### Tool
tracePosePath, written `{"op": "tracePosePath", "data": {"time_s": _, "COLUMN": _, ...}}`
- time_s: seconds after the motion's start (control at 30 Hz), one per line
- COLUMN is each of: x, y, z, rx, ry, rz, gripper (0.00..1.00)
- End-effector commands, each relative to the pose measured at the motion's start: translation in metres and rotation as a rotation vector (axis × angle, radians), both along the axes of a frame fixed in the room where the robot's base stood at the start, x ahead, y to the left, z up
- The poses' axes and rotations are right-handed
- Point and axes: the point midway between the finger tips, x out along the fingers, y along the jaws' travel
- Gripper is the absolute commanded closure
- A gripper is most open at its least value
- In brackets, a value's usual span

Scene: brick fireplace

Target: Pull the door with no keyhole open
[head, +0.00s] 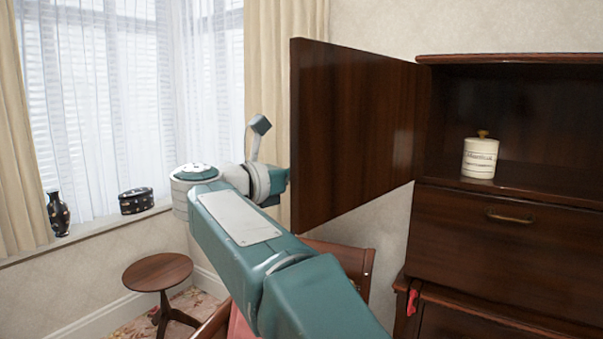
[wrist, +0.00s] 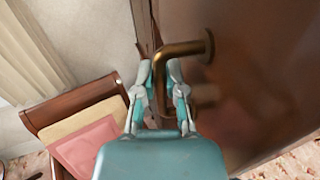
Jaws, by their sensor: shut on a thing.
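A dark wooden cabinet door (head: 352,128) stands swung open to the left of the cabinet in the head view. Its face shows no keyhole. In the wrist view the door (wrist: 255,90) fills the right side, with a curved brass handle (wrist: 185,50) on it. My gripper (wrist: 162,95) is shut on the lower part of the handle, with one finger on each side. In the head view my arm reaches to the door's free edge, and the fingertips and handle are hidden behind the door.
The open cabinet compartment holds a cream lidded jar (head: 480,157). Below is a drawer front with a brass handle (head: 510,216). A wooden chair with a pink cushion (wrist: 88,148) stands below my gripper. A small round table (head: 157,272) stands at the left by the window.

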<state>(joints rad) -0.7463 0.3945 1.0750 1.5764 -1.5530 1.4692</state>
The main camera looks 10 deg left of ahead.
Motion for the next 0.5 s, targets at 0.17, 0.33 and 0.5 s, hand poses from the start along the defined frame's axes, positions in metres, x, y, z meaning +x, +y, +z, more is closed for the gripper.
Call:
{"op": "tracePosePath", "data": {"time_s": 0.17, "x": 0.0011, "y": 0.0003, "z": -0.0002, "rx": -0.001, "ry": -0.001, "rz": -0.010, "gripper": 1.00}}
{"op": "tracePosePath", "data": {"time_s": 0.33, "x": 0.0014, "y": 0.0005, "z": 0.0000, "rx": -0.001, "ry": -0.001, "rz": -0.011, "gripper": 1.00}}
{"op": "tracePosePath", "data": {"time_s": 0.5, "x": 0.0016, "y": 0.0007, "z": 0.0003, "rx": -0.002, "ry": -0.003, "rz": -0.011, "gripper": 0.64}}
